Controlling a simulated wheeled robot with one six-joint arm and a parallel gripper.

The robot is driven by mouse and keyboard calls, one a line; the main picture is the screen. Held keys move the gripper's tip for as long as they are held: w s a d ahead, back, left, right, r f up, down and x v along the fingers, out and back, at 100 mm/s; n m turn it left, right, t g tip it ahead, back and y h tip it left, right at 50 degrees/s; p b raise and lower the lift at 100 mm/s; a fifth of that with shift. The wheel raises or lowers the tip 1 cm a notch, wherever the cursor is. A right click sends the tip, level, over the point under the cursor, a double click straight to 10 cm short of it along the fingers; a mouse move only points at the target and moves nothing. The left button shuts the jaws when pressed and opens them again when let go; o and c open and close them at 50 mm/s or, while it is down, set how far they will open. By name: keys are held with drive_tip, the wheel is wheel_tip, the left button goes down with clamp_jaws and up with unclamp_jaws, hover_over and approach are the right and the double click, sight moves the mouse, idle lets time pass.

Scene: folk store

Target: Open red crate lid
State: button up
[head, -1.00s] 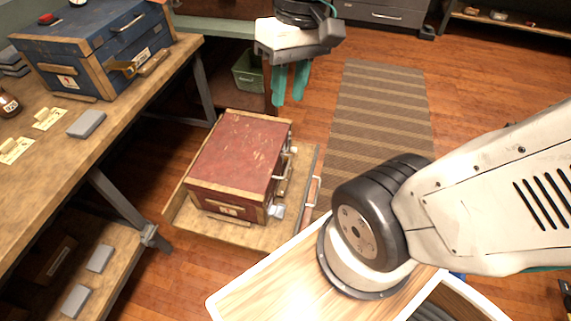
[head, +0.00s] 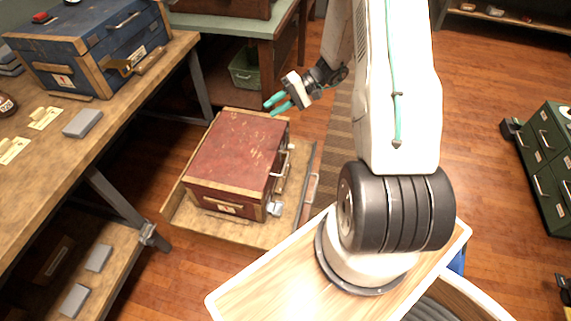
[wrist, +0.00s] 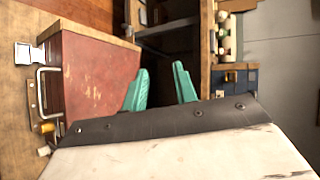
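The red crate (head: 236,157) sits in a shallow wooden tray (head: 178,212) low near the floor, its lid shut. Its front faces right in the head view, with a metal handle (head: 283,160) and latch hardware. My gripper (head: 274,103) is above the crate's back right corner, its teal fingers apart and empty, pointing left. In the wrist view the crate (wrist: 95,80) lies to the left, turned sideways, with its handle (wrist: 42,92) at the left edge. My gripper (wrist: 160,80) shows open there, apart from the crate.
A workbench (head: 60,130) stands at left with a blue crate (head: 95,45) on it. A green bin (head: 245,70) sits under the back bench. A green drawer cabinet (head: 547,165) stands at right. Wooden floor is open between.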

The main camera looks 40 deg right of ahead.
drive_tip(key=s+d+f+m+t, duration=0.1)
drive_tip(key=d+f+m+t, duration=0.35)
drive_tip(key=f, duration=0.95)
drive_tip(key=m+t+h, duration=0.2)
drive_tip(key=t+h, duration=0.1)
drive_tip(key=t, duration=0.2)
approach(286, 163)
drive_tip(key=r+x, duration=0.1)
drive_tip(key=x, duration=0.2)
drive_tip(key=shift+g, duration=0.25)
drive_tip(key=x, duration=0.3)
drive_tip(key=f+x, duration=0.1)
drive_tip(key=x, duration=0.3)
drive_tip(key=shift+w+f, duration=0.15)
drive_tip(key=shift+f, duration=0.05)
clamp_jaws()
